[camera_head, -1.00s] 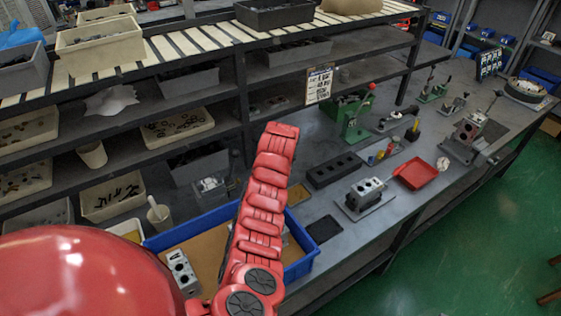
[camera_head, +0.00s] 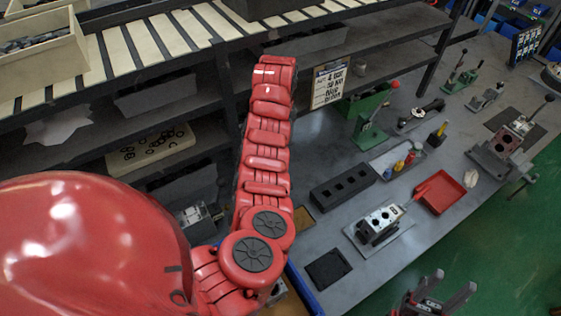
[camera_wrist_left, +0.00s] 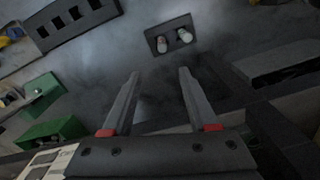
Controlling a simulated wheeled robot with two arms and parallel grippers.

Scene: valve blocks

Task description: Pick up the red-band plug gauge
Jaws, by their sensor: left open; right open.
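In the left wrist view, a small dark holder (camera_wrist_left: 158,32) stands on the grey bench with two short upright plugs. One plug has a reddish tint (camera_wrist_left: 162,44) and looks like the red-band plug gauge, though the band is too small to be sure. The other plug (camera_wrist_left: 185,35) is pale. My left gripper (camera_wrist_left: 160,72) is open and empty, its fingers pointing toward the holder and apart from it. I cannot make out this holder in the head view, where my red arm covers part of the bench. My right gripper (camera_head: 455,281) is open and empty at the lower right.
A black block with holes (camera_head: 343,188), a metal valve block (camera_head: 380,224), a red tray (camera_head: 440,192) and a grey tray of coloured pieces (camera_head: 383,153) stand on the bench. A green press (camera_head: 370,131) is behind. Shelves with a sign (camera_head: 328,87) rise at the back.

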